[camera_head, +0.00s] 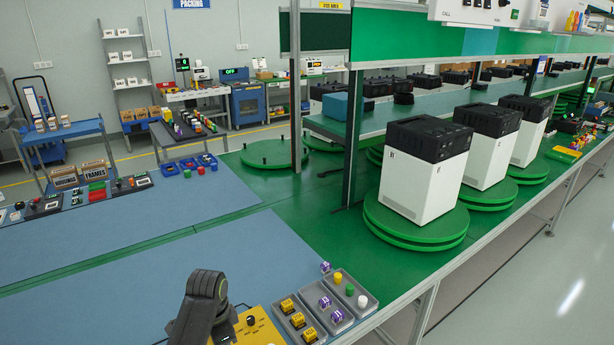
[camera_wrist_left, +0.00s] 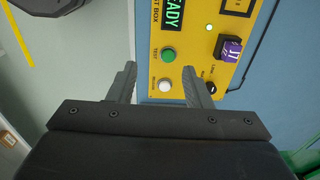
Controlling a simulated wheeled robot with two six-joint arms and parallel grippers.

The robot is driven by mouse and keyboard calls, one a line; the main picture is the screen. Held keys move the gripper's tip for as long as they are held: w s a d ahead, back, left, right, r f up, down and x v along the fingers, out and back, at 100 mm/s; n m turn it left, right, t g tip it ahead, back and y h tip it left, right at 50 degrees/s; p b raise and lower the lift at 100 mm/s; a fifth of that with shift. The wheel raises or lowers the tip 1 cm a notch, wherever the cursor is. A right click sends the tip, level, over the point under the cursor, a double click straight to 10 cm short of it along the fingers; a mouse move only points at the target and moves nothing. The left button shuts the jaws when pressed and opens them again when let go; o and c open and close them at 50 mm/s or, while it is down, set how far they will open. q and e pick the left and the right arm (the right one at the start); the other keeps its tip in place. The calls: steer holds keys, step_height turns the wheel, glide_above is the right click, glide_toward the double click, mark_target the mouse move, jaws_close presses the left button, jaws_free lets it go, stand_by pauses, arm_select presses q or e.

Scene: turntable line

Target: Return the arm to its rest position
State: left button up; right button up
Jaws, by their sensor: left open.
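My left gripper (camera_wrist_left: 160,70) is open in the left wrist view, with nothing between its fingers. Its fingertips lie over a yellow test box panel (camera_wrist_left: 170,92) with a green button (camera_wrist_left: 168,54), a white button (camera_wrist_left: 165,86) and a black knob. A purple block (camera_wrist_left: 229,48) sits at the panel's right. Whether the fingers touch the panel cannot be told. In the head view my dark arm (camera_head: 205,300) rises at the bottom and partly hides the yellow panel (camera_head: 262,328); the gripper is hidden there. My right gripper is in neither view.
Grey trays (camera_head: 313,312) of yellow blocks, purple blocks and coloured caps stand right of the panel. White units with black tops (camera_head: 425,180) stand on green turntables at the right. The blue mat (camera_head: 190,260) is largely clear.

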arm_select(q)
steer(key=s+a+f+n+t, duration=0.1)
steer(key=s+a+f+n, duration=0.1)
steer(key=s, duration=0.4)
steer(key=s+a+f+n, duration=0.2)
steer(key=s+a+f, duration=0.1)
steer(key=s, duration=0.2)
steer(key=s+a+r+n+t+y, duration=0.1)
steer(key=s+a+r+n, duration=0.15)
steer(key=s, duration=0.55)
steer(key=s+a+r+n+t, duration=0.1)
steer(key=s+n, duration=0.2)
steer(key=s, duration=0.4)
steer(key=s+a+r+n+y, duration=0.1)
steer(key=s+a+r+n, duration=0.15)
steer(key=s, duration=0.55)
step_height(320, 180, down, 27)
steer(key=a+g+b, duration=0.1)
steer(key=b, duration=0.2)
steer(key=s+f+b, duration=0.1)
steer(key=s+f, duration=0.6)
steer(key=f, duration=0.3)
steer(key=s+d+f+g+h+b, duration=0.1)
steer(key=s+f+b, duration=0.1)
steer(key=s+f, duration=0.6)
steer(key=shift+f, duration=0.9)
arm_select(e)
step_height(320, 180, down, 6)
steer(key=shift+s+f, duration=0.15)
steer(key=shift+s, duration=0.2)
